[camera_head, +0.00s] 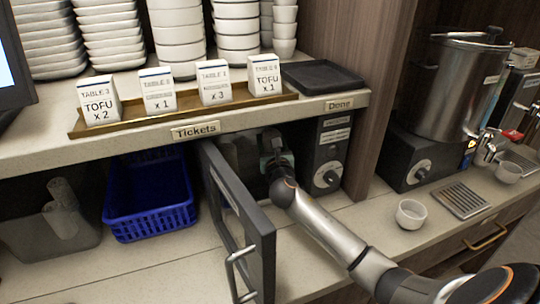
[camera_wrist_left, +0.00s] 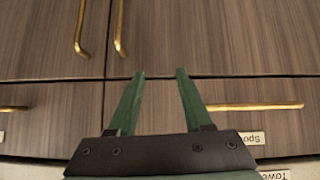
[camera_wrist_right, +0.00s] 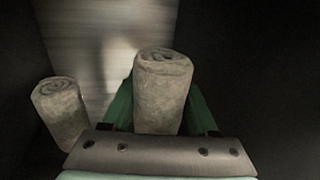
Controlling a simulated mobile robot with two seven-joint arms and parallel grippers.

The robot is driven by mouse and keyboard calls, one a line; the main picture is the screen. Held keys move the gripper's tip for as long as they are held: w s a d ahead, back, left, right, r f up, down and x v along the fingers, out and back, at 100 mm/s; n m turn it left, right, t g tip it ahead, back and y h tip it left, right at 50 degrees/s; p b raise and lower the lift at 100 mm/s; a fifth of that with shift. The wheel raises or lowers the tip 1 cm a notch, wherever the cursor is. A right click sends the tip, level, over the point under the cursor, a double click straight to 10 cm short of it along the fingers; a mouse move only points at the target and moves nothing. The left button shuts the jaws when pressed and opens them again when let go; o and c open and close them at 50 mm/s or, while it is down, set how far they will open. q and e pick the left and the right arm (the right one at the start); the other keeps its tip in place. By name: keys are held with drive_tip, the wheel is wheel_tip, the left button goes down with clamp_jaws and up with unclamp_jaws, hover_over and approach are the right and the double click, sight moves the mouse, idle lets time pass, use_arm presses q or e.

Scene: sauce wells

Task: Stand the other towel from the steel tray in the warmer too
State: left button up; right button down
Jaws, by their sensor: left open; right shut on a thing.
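The warmer (camera_head: 330,155) stands under the shelf, its dark framed door (camera_head: 236,215) swung open. My right arm reaches in from the right, and my right gripper (camera_head: 274,160) is at its opening; the fingertips are hidden there. In the right wrist view, my right gripper (camera_wrist_right: 161,100) is shut on a rolled grey towel (camera_wrist_right: 160,85), which looks upright. Another rolled towel (camera_wrist_right: 60,110) stands to the left, apart from the held one, on or near a pale metal surface (camera_wrist_right: 85,45). My left gripper (camera_wrist_left: 160,74) is open and empty before wooden drawers. I see no steel tray.
The shelf above holds a ticket rail (camera_head: 185,112) and stacked dishes. A small cup (camera_head: 411,214) and a drip grate (camera_head: 461,200) lie on the right counter, near a steel urn (camera_head: 452,85).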

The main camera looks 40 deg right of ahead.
wheel_tip(320, 180, down, 4)
drive_tip(key=shift+f+b, duration=0.25)
drive_tip(key=shift+b, duration=0.4)
drive_tip(key=shift+w, duration=0.2)
drive_tip(key=shift+f, duration=0.2)
drive_tip(key=shift+c, duration=0.8)
unclamp_jaws()
drive_tip(key=shift+r, duration=0.1)
drive_tip(key=v, duration=1.2)
drive_tip(key=shift+p, duration=0.4)
